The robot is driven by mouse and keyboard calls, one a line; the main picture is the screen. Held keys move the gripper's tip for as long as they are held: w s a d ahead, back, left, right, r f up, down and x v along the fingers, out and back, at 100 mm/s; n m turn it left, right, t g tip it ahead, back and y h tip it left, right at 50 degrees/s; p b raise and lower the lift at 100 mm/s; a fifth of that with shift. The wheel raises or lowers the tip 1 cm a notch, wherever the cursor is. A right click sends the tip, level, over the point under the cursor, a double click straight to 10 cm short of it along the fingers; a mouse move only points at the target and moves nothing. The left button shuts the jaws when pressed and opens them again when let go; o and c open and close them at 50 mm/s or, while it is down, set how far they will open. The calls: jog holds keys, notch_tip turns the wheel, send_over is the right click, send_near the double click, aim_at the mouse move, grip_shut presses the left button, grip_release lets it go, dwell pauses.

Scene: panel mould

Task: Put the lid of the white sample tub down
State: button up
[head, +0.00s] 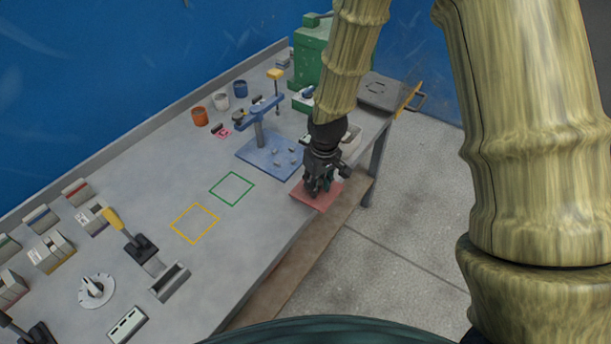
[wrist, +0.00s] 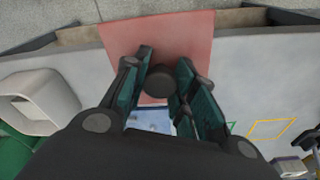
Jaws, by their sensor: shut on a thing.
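My gripper (head: 318,190) is low over the red mat (head: 327,198) at the bench's front edge. In the wrist view my gripper (wrist: 160,85) is shut on a small dark round piece, the lid (wrist: 159,80), held between its fingers with the red mat (wrist: 185,38) behind it. I cannot tell whether the lid touches the mat. In the head view the fingers hide the lid. A white tub (head: 222,102) stands at the back of the bench between an orange and a blue one.
A blue stand (head: 262,140) on a blue plate is left of my gripper. A pale hollow box (wrist: 38,100) is close by in the wrist view. Green (head: 232,188) and yellow (head: 195,222) outlined squares on the bench are empty. The floor drops away beyond the front edge.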

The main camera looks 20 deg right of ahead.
jog(key=w, duration=0.1)
jog(key=w+a+p, duration=0.1)
jog(key=w, duration=0.3)
jog(key=shift+a+f, duration=0.3)
jog(key=shift+a, duration=0.1)
jog(key=shift+f+p, duration=1.15)
jog(key=shift+f, duration=0.55)
jog(key=shift+f, duration=0.15)
jog(key=o, duration=1)
notch_tip(320, 180, up, 12)
jog(key=s+b, duration=0.1)
jog(key=b, duration=0.3)
jog(key=shift+s+d, duration=0.15)
jog(key=shift+d, duration=0.05)
